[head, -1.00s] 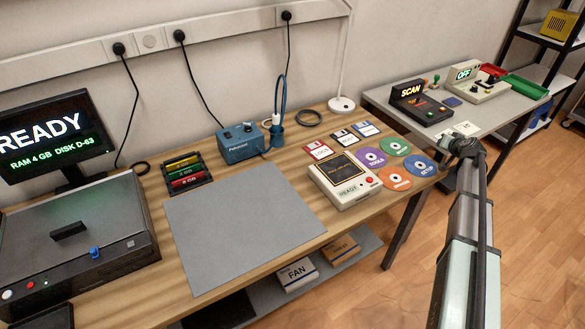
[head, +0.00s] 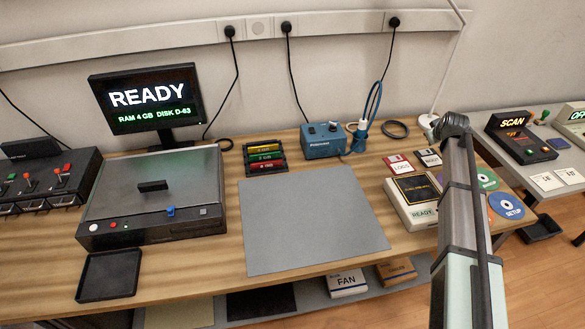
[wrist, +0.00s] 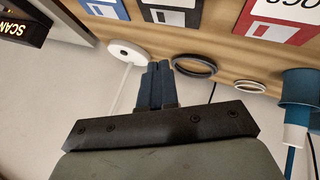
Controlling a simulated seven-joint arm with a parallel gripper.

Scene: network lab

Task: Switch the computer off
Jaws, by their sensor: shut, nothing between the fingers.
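The computer (head: 165,186) is a low grey case with a handled lid at the left of the wooden bench in the head view. Its front has a white button (head: 93,227), a red button (head: 113,225), a blue latch (head: 171,211) and a small square at the right. The monitor (head: 150,100) behind it is lit and reads READY, RAM 4 GB, DISK D-63. My gripper (wrist: 158,66) shows in the wrist view, its dark blue fingers shut and empty, with floppy disks and a black ring beyond. It is far right of the computer; my arm hides its fingers in the head view.
A black tray (head: 109,275) lies before the computer. A grey mat (head: 310,226) covers the middle bench. A blue power unit (head: 324,141), a rack of coloured modules (head: 265,157) and a READY box (head: 413,204) stand around it. A switch panel (head: 40,182) is at far left.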

